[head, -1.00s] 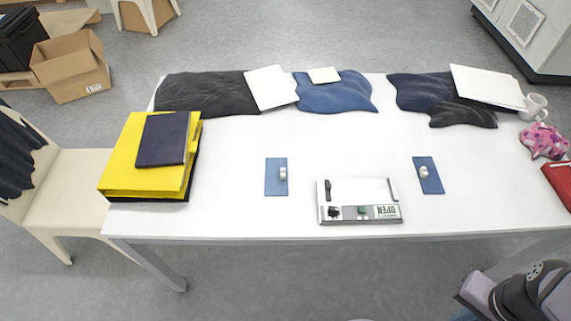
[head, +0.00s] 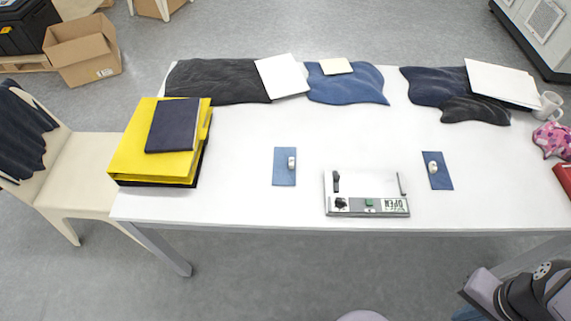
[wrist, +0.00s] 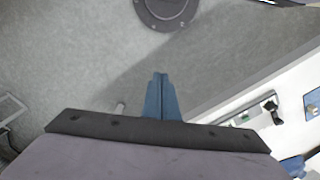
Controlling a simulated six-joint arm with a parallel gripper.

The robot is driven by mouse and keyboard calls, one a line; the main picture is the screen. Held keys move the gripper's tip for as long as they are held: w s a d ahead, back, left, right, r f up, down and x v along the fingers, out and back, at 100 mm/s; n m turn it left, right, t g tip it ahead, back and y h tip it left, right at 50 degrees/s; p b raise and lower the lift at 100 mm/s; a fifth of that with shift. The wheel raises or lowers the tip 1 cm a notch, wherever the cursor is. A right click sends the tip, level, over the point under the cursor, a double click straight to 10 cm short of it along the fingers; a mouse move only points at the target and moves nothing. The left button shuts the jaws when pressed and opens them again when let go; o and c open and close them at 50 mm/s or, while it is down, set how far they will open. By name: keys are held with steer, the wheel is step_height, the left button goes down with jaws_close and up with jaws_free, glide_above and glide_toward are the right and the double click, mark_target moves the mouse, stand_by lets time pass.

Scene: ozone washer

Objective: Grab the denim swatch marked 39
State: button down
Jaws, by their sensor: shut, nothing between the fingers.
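Two blue denim swatches lie flat on the white table in the head view, the left swatch (head: 279,177) and the right swatch (head: 443,183). Each has a small white object on it; no number is readable, so I cannot tell which is 39. My gripper (wrist: 161,80) shows in the wrist view with its blue fingers together and empty. It is over the grey floor, off the table edge. At the right of that view part of one swatch (wrist: 310,98) shows on the table, cut off by the frame. The gripper's fingers are not visible in the head view.
A white device marked OPEN (head: 365,185) lies between the swatches near the table's (head: 240,205) front edge. Yellow binders (head: 125,160) with a dark notebook are at left. Folded dark and blue cloths (head: 345,88) line the back. A mug (head: 550,105) stands at right.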

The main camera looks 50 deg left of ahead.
steer(key=c, duration=2.4)
jaws_free()
steer(key=shift+c, duration=0.2)
steer(key=o, duration=0.8)
